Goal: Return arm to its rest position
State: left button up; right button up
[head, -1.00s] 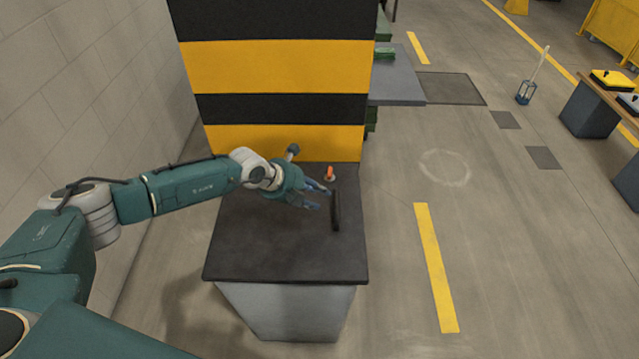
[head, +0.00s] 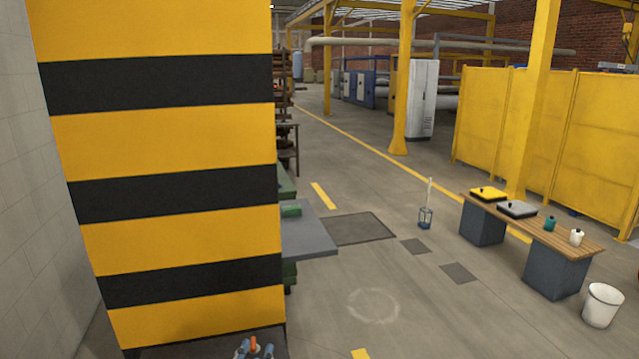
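My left gripper (head: 255,349) shows only as bluish fingertips at the bottom edge of the head view, over the dark top of the block (head: 190,351). The fingertips stand apart, so it looks open. A small orange-topped piece (head: 253,342) shows between them; I cannot tell whether they touch it. The rest of my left arm is below the frame. My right arm and gripper are not in view.
A black-and-yellow striped pillar (head: 165,185) rises behind the block, with a grey wall (head: 35,190) at left. A grey table (head: 305,232) stands past the pillar. A wooden bench (head: 560,245) and a white bucket (head: 602,305) stand at right. Middle floor is mostly open.

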pick_arm(q)
jog(key=s+a+f+n+g+y, duration=0.2)
jog(key=s+a+f+n+g, duration=0.45)
jog(key=s+f, duration=0.55)
jog(key=s+a+f+g+h, duration=0.1)
jog(key=s+f+g, duration=0.15)
jog(key=s, duration=0.65)
jog(key=s+f+g, duration=0.2)
jog(key=s+g, duration=0.2)
jog(key=s, duration=0.5)
notch_tip(320, 180, down, 27)
jog(key=s+g+b, duration=0.1)
jog(key=s+b, duration=0.1)
jog(key=s+a+f+g, duration=0.1)
jog(key=s+a+f, duration=0.2)
jog(key=s+f, duration=1.4)
jog(key=shift+s+f+b, duration=0.25)
jog(key=shift+f+b, duration=0.15)
jog(key=shift+f, duration=0.25)
jog(key=shift+m, duration=0.25)
